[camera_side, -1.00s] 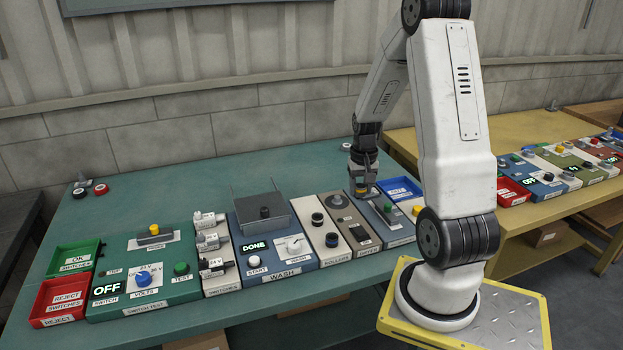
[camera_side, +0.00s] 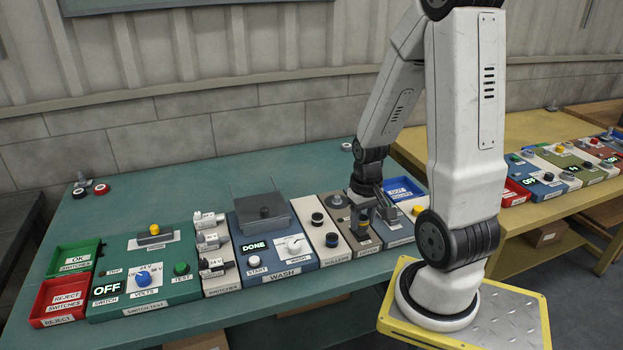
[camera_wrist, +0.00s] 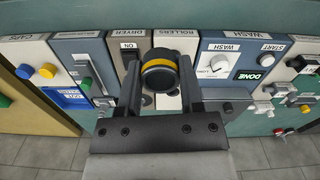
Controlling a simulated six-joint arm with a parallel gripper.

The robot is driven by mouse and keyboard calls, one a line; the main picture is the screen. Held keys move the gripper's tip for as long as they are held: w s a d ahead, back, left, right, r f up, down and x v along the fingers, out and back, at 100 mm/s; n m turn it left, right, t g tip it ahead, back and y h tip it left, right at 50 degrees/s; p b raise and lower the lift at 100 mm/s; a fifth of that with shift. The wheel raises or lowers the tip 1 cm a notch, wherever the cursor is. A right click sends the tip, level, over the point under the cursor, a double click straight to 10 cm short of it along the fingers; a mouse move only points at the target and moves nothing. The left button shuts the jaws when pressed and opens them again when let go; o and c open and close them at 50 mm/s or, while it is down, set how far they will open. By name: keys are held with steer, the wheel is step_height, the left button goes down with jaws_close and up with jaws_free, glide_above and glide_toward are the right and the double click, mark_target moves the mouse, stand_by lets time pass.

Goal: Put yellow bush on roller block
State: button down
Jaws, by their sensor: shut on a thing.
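My gripper (camera_wrist: 158,78) is shut on the yellow bush (camera_wrist: 157,66), a dark round piece with a yellow band, in the wrist view. The rollers panel (camera_side: 318,228) is a beige strip left of the dryer panel. Two dark-topped round pieces, the upper (camera_side: 317,219) and the lower (camera_side: 332,240), stand on it. I cannot tell which piece is the roller block. The held bush partly hides the rollers panel (camera_wrist: 180,47) in the wrist view.
The wash panel (camera_side: 265,232), with a raised grey cover, lies left of the rollers panel. The dryer panel (camera_side: 345,215) carries a grey disc (camera_side: 336,201). A blue tray (camera_side: 402,188) is behind my gripper to the right. Open green tabletop (camera_side: 160,195) lies behind the panels.

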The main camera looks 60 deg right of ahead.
steer(key=w+d+f, duration=0.1)
steer(key=w, duration=0.1)
steer(key=w+d+f, duration=0.1)
steer(key=w+d, duration=0.1)
steer(key=w, duration=0.1)
steer(key=w+d+f, duration=0.1)
steer(key=w+f, duration=0.1)
steer(key=shift+w+d, duration=0.3)
steer(key=shift+d, duration=0.05)
steer(key=w+f, duration=0.1)
steer(key=w+d+f, duration=0.1)
steer(key=w+f, duration=0.1)
steer(key=f, duration=0.1)
steer(key=shift+d, duration=0.4)
steer(key=shift+w+d+f, duration=0.3)
steer(key=shift+w+f, duration=0.15)
steer(key=shift+f, duration=0.2)
steer(key=shift+f, duration=0.1)
steer(key=shift+w+d+f, duration=0.1)
steer(key=shift+w+f, duration=0.15)
steer(key=shift+f, duration=1.5)
steer(key=shift+f, duration=0.15)
